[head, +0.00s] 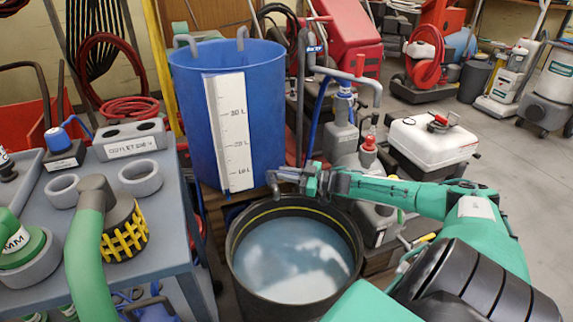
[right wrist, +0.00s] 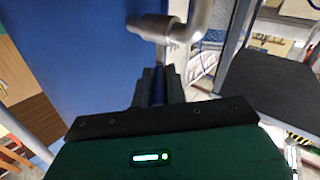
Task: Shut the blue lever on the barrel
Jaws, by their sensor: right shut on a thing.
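The blue barrel (head: 232,95) stands upright behind the black tub, with a white litre scale on its front. A grey metal tap (head: 272,182) sticks out low on its right side, above the tub; the tap's bent metal pipe (right wrist: 180,30) also shows in the right wrist view. My right gripper (head: 310,180) is at the tap, its arm reaching in from the right. In the right wrist view its dark jaws (right wrist: 159,85) are closed around a narrow blue piece, the lever, just below the metal fitting. The jaws hide most of the lever. My left gripper is out of view.
A black tub (head: 240,268) of cloudy water stands directly under the tap. A grey table (head: 175,232) with a green hose, strainer and grey rings is at left. A white container (head: 430,140) and hoses stand right of the barrel. Open floor lies further right.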

